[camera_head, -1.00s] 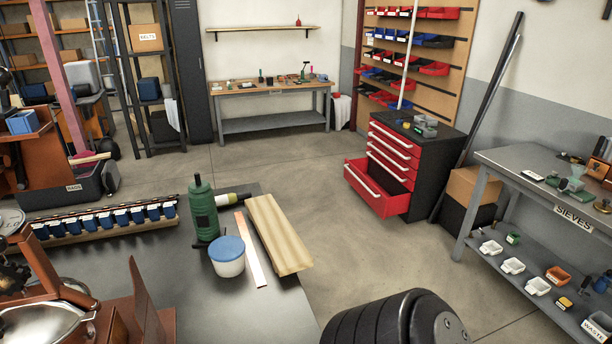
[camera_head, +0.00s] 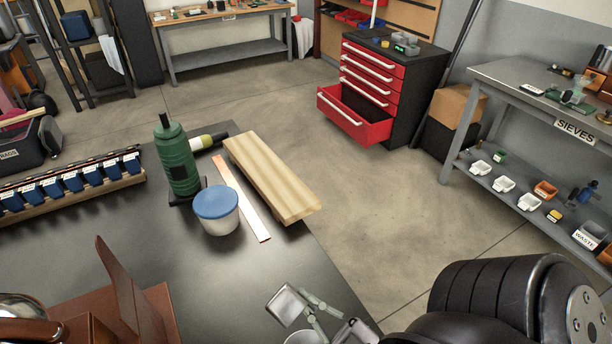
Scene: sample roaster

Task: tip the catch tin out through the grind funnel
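The other finger is cut off. A small pale round rim (camera_head: 299,338) shows just below the pad, cut by the frame; it may be the catch tin, but I cannot tell whether it is gripped. A small clear funnel-like piece on a green base (camera_head: 572,97) stands on the sieves bench at the right; I cannot tell if it is the grind funnel. My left gripper is not in view.
The dark table (camera_head: 215,270) holds a green bottle-like tool (camera_head: 177,160), a blue-lidded tub (camera_head: 216,211), a wooden board (camera_head: 270,178) and a row of blue bins (camera_head: 70,183). A red drawer cabinet (camera_head: 372,85) has its bottom drawer open. The floor between is clear.

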